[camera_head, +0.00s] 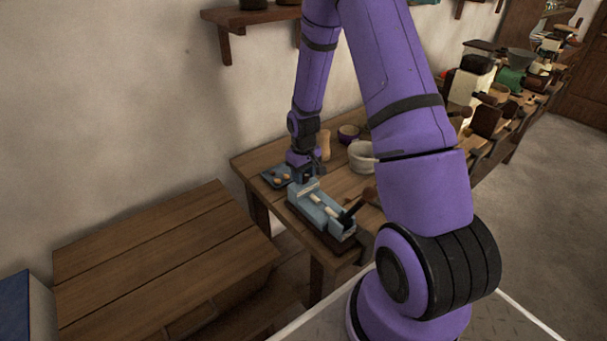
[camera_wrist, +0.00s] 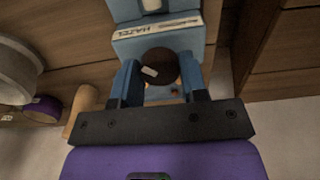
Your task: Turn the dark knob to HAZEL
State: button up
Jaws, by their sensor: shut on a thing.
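The dark round knob (camera_wrist: 158,62) is on a light-blue box (camera_wrist: 205,48) and carries a short pale mark, seen left of and below its middle in the wrist view. A white label strip beyond the knob reads HAZEL (camera_wrist: 128,33) on its left part; the lettering on its right part is too small to read. My gripper (camera_wrist: 158,68) is shut on the knob, one blue finger at each side. In the head view the box (camera_head: 318,208) stands on the wooden table, with my gripper (camera_head: 304,177) at its far end; the knob is hidden there.
A small blue tray (camera_head: 267,179) with little round things lies left of the box. A white pot (camera_head: 361,156) and a purple bowl (camera_head: 348,133) stand behind it. A dark-handled tool (camera_head: 353,210) is at the box's near end. A lower wooden surface (camera_head: 150,260) at left is clear.

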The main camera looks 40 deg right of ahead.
aim_at(304, 175)
dwell(0.4)
jog(key=o, duration=0.9)
jog(key=shift+r, duration=0.1)
jog(key=shift+r, duration=5.3)
